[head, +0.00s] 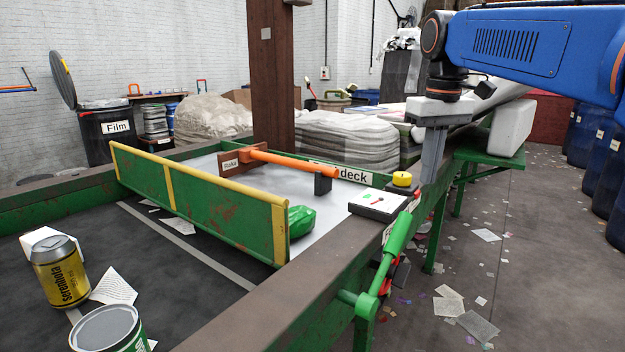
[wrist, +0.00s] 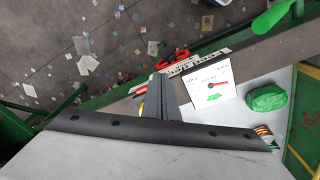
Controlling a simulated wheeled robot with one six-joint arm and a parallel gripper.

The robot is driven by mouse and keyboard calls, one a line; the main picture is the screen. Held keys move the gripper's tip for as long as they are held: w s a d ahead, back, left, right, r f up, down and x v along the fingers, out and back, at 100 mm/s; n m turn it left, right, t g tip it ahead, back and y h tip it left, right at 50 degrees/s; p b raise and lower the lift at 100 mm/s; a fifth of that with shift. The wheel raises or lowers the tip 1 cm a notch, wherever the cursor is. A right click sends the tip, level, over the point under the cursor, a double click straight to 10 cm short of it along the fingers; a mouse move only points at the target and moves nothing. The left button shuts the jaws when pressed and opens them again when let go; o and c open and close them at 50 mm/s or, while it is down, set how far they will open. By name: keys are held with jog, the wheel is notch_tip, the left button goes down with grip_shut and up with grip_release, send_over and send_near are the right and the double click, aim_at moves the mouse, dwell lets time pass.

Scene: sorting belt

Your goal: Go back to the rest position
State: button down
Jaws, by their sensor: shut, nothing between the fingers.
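My gripper (head: 431,180) hangs at the right in the head view, pointing down from the blue arm. Its grey fingers are shut with nothing between them. The fingertips are close to the right of a small box (head: 379,205) with a dial and a yellow button (head: 402,179) on the belt frame's edge. In the wrist view, the shut fingers (wrist: 166,78) reach over the frame edge, and the white dial face (wrist: 209,82) shows to their right. Whether the fingers touch anything is unclear.
A green lever (head: 391,250) stands on the near frame edge. Cans, one yellow (head: 60,272), stand on the belt. Open floor (head: 540,270) lies at the right.

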jog(key=s+d+f+m+t, duration=0.2)
jog(key=s+f, duration=1)
jog(key=f, duration=0.1)
jog(key=s+d+f+m+t, duration=0.1)
jog(key=s+d+f, duration=0.1)
jog(key=s+f, duration=0.9)
notch_tip(320, 180, down, 4)
jog(key=shift+s+d+r+m+t, duration=0.2)
jog(key=shift+s+d+m+t, duration=0.15)
jog(key=shift+d+m+t, duration=0.05)
